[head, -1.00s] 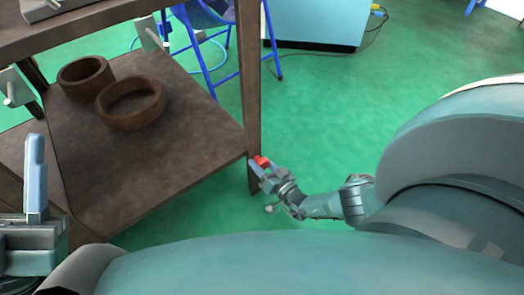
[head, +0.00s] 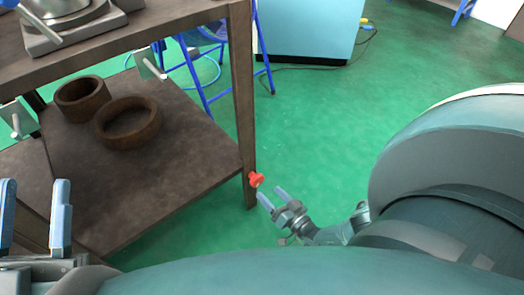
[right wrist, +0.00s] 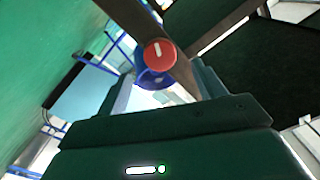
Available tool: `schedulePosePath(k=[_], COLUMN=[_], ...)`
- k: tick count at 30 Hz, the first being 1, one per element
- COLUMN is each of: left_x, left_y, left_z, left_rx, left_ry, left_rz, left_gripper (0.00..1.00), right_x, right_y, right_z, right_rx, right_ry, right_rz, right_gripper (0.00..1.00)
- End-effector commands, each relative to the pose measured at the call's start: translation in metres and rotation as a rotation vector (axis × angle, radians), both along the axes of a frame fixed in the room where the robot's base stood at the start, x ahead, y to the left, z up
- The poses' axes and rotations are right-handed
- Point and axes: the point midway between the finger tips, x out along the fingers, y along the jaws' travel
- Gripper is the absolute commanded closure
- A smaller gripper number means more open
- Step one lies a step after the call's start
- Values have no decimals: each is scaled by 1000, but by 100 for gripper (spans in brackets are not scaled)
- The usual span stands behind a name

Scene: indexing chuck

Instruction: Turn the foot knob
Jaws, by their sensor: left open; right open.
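The red foot knob (head: 257,180) sticks out from the table leg (head: 243,120) near its lower end. My right gripper (head: 272,196) is open and empty, just off the knob towards the lower right, with a gap between fingertips and knob. In the right wrist view the knob (right wrist: 160,54) faces the camera as a round red disc with a short white mark on it. My left gripper (head: 35,188) is open and empty at the left edge, in front of the lower shelf.
The brown table's lower shelf (head: 190,165) holds two brown rings (head: 128,122). A metal device (head: 70,20) stands on the tabletop. Green floor right of the leg is clear.

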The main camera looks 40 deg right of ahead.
Motion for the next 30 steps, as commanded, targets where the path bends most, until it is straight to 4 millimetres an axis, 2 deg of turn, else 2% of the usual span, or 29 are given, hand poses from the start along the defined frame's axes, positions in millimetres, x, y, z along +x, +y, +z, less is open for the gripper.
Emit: schedulePosePath(k=[3, 9, 30], left_x=[-1, -2, -2], left_y=[-1, -2, -2], left_z=[-5, -13, -14], left_rx=[-6, -10, -10], left_ry=[61, 111, 120], left_rz=[0, 0, 0], left_gripper=[57, 57, 57], right_x=[-25, -49, -53], right_y=[-3, -5, -5], right_z=[2, 0, 2], right_rx=[-1, -1, -1], right_ry=[4, 0, 0], right_rz=[0, -1, -1], right_gripper=[31, 31, 31])
